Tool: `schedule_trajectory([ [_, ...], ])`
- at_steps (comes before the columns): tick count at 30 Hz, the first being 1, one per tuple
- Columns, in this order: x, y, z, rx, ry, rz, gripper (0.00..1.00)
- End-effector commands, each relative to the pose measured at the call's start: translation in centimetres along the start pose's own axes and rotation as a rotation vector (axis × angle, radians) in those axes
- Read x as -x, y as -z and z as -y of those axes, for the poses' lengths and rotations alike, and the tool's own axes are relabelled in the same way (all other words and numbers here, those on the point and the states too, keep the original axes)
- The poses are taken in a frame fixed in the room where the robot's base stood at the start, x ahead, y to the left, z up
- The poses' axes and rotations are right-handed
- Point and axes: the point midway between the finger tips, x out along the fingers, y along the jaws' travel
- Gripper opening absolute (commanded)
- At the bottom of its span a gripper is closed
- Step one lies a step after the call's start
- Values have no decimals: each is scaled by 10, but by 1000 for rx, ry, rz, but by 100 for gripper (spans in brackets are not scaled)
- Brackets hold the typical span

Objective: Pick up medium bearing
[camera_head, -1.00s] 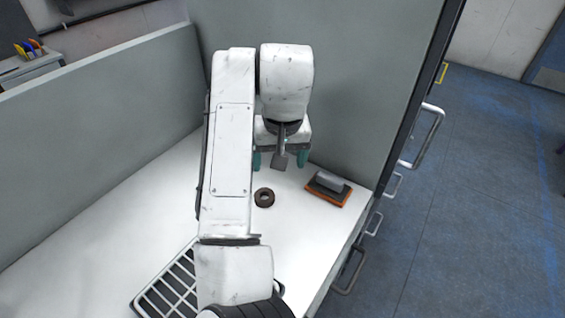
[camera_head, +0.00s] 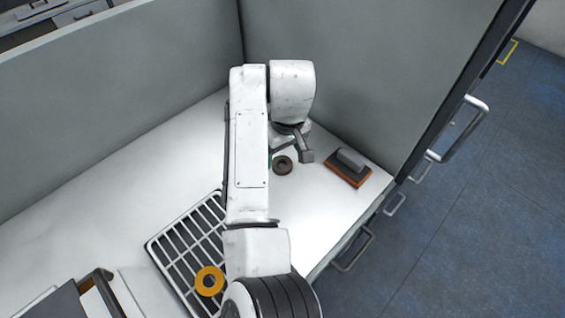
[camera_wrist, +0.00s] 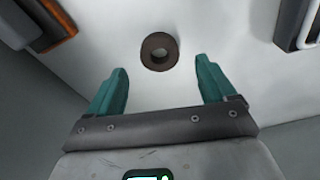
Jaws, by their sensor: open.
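A dark brown ring-shaped bearing (camera_head: 282,165) lies flat on the white worktop, just right of my arm in the head view. In the wrist view the bearing (camera_wrist: 159,51) lies ahead of and between the two teal fingertips, apart from both. My gripper (camera_wrist: 161,75) is open and empty. In the head view it is mostly hidden behind my wrist; only a bit of teal shows. A yellow-orange ring (camera_head: 209,281) lies on a wire rack.
A grey-handled block with an orange-brown base (camera_head: 348,168) lies right of the bearing. The white wire rack (camera_head: 152,246) is at front left. Grey panels (camera_head: 340,60) wall the back and left. Drawer handles (camera_head: 465,125) stick out at right.

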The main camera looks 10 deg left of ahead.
Motion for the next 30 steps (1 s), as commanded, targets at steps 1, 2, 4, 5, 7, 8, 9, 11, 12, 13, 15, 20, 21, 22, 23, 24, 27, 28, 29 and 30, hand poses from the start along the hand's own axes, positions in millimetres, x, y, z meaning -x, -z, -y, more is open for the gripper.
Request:
schedule_trajectory([
  [1,-7,-2,1,1,2,5,84],
  [2,-11,-3,0,1,2,4,84],
  [4,-22,-4,0,1,2,4,84],
  [5,-26,-4,0,0,2,4,84],
  [7,-34,-4,0,0,1,3,84],
  [8,-36,-4,0,0,1,3,84],
  [9,-38,-4,-1,0,0,2,84],
  [11,-40,-4,-1,0,-1,1,84],
  [12,-40,-4,-1,0,-1,1,84],
  [13,-40,-4,-1,0,-1,1,84],
  [15,-40,-4,-1,0,-1,1,84],
  [20,-40,-4,-1,0,0,1,74],
  [21,-40,-4,-1,0,0,1,70],
  [22,-40,-4,-1,0,0,1,67],
  [23,-40,-4,-1,0,0,1,64],
  [24,-40,-4,-1,0,0,1,60],
  [27,-40,-4,-1,0,0,1,51],
  [28,-40,-4,-1,0,0,1,48],
  [29,-40,-4,-1,0,0,1,45],
  [30,-40,-4,-1,0,0,1,41],
])
